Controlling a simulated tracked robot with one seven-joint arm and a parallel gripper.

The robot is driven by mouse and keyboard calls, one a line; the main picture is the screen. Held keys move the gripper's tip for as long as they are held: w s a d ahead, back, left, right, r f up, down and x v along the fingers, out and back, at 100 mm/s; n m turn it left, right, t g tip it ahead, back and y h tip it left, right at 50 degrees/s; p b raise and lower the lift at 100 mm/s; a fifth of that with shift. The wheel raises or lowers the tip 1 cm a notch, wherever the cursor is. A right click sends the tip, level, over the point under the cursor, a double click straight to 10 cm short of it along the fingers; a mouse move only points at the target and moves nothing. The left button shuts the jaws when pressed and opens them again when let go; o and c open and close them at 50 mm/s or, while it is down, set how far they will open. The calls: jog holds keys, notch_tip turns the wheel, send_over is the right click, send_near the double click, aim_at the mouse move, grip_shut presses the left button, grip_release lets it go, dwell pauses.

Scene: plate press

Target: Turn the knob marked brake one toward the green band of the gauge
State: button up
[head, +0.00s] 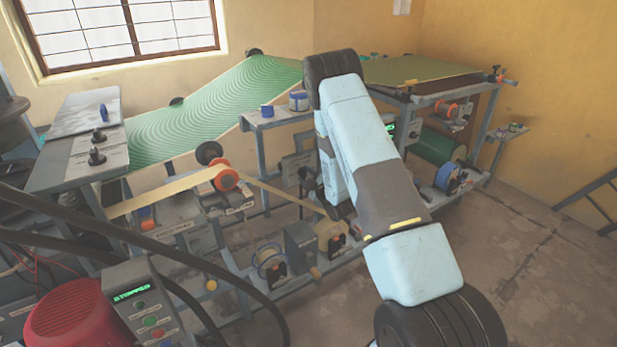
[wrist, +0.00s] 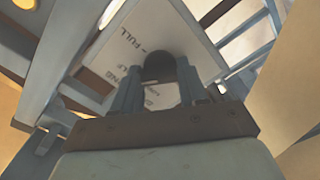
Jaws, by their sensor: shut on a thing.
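In the wrist view, my gripper (wrist: 160,88) is shut on a dark round knob (wrist: 159,66), with fingers on both sides of it. The knob stands on a pale plate (wrist: 195,45) with printed lettering; "FULL" is readable, and the rest is partly covered by the fingers. I cannot read "brake one" there. In the head view, my own arm hides the gripper and the knob. I cannot make out a gauge with a green band in either view.
A green patterned web (head: 215,112) slopes across the machine. A console (head: 85,160) with black knobs stands at left. A control box (head: 140,305) with a lit display and a red motor (head: 70,315) are at lower left. Bare floor (head: 530,260) lies at right.

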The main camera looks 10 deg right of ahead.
jog(key=shift+f+n, duration=0.1)
jog(key=shift+n, duration=0.2)
dwell(0.4)
jog(key=o, duration=1.1)
jog(key=shift+c, duration=0.2)
jog(key=v, duration=1.3)
jog(key=shift+s, duration=0.35)
jog(key=shift+d, duration=0.1)
